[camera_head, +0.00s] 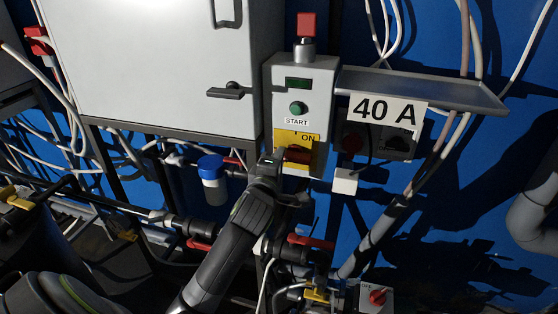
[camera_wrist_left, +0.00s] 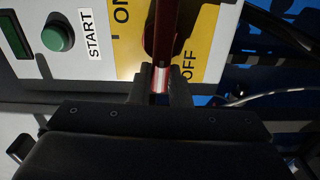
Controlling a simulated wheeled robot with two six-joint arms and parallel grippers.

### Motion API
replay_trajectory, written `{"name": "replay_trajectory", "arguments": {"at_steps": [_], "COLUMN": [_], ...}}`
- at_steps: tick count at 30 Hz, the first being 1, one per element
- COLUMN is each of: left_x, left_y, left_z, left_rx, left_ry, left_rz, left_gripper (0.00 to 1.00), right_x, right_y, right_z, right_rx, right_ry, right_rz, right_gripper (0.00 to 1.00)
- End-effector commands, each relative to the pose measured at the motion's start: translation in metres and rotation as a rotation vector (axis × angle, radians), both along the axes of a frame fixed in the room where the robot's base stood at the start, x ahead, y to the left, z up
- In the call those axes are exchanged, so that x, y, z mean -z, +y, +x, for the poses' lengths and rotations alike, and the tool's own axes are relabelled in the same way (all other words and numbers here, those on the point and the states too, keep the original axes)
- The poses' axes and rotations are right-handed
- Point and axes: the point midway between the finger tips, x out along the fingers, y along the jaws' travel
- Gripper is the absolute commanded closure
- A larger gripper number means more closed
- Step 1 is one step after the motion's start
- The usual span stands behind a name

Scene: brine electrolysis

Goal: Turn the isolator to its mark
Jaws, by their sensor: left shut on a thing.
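The isolator is a red handle (camera_head: 297,155) on a yellow plate (camera_head: 285,137) at the bottom of a grey control box. In the head view the handle lies roughly level, below the word ON. In the left wrist view the red handle (camera_wrist_left: 164,30) runs between the ON and OFF words on the yellow plate (camera_wrist_left: 207,35). My left gripper (camera_head: 274,162) is at the handle, and its fingers (camera_wrist_left: 160,92) are shut on it in the left wrist view. The fingers hide part of the handle and plate. My right gripper is not in view.
Above the isolator are a green START button (camera_head: 297,108), a small display (camera_head: 299,83) and a red-topped lamp (camera_head: 306,25). A grey shelf (camera_head: 455,92) with a 40 A sign (camera_head: 388,111) juts out at right. A blue-capped bottle (camera_head: 213,188) and red-handled valves (camera_head: 311,241) are close below.

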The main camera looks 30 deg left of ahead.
Motion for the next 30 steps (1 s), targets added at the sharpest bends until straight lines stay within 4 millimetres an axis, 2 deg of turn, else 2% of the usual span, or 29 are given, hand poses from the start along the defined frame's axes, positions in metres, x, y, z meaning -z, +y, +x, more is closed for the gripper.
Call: {"name": "replay_trajectory", "arguments": {"at_steps": [20, 21, 25, 26, 30], "left_x": [0.0, 0.0, 0.0002, 0.0003, 0.0008], "left_y": [-0.0006, -0.0007, -0.0005, -0.0005, -0.0003], "left_z": [0.0006, 0.0006, 0.0004, 0.0004, 0.0002], "left_rx": [0.002, 0.002, 0.002, 0.002, 0.001], "left_ry": [-0.021, -0.021, -0.021, -0.02, -0.018], "left_rz": [-0.066, -0.066, -0.064, -0.064, -0.063], "left_gripper": [1.0, 0.82, 0.65, 0.62, 0.62], "right_x": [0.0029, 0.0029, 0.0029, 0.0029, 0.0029], "right_y": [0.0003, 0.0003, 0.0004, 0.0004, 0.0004], "right_z": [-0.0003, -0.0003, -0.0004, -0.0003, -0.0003], "right_rx": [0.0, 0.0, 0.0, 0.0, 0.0], "right_ry": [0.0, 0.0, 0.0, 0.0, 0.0], "right_rz": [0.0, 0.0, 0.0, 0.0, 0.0], "right_gripper": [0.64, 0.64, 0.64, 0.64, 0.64]}}
